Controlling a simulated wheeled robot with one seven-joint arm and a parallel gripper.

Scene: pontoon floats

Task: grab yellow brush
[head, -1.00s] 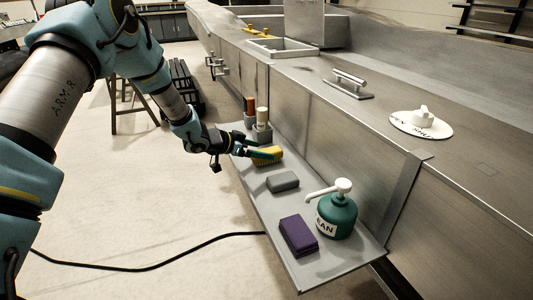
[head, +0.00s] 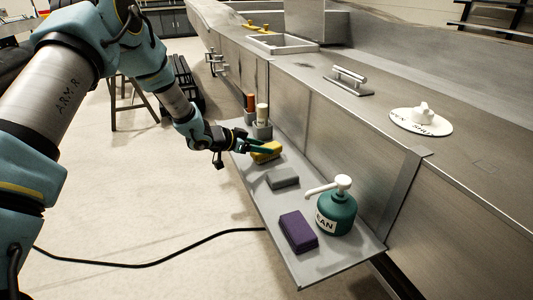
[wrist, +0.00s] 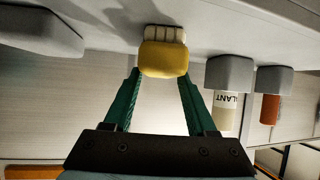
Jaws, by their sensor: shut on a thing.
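The yellow brush (head: 266,155) is at the far part of the grey shelf, between the grey block and the sealant holders. In the wrist view the brush (wrist: 164,58) shows a yellow body with pale bristles facing the shelf. My gripper (head: 258,147) reaches it from the left with its green fingers. In the wrist view the gripper (wrist: 163,76) is shut on the brush, one finger at each side of the yellow body. I cannot tell whether the bristles touch the shelf.
A grey block (head: 283,178), a purple block (head: 298,232) and a green pump bottle (head: 337,212) stand on the shelf (head: 262,205) nearer me. Two tubes in grey holders (head: 262,130) stand just beyond the brush. The metal hull side (head: 335,140) rises along the shelf's right.

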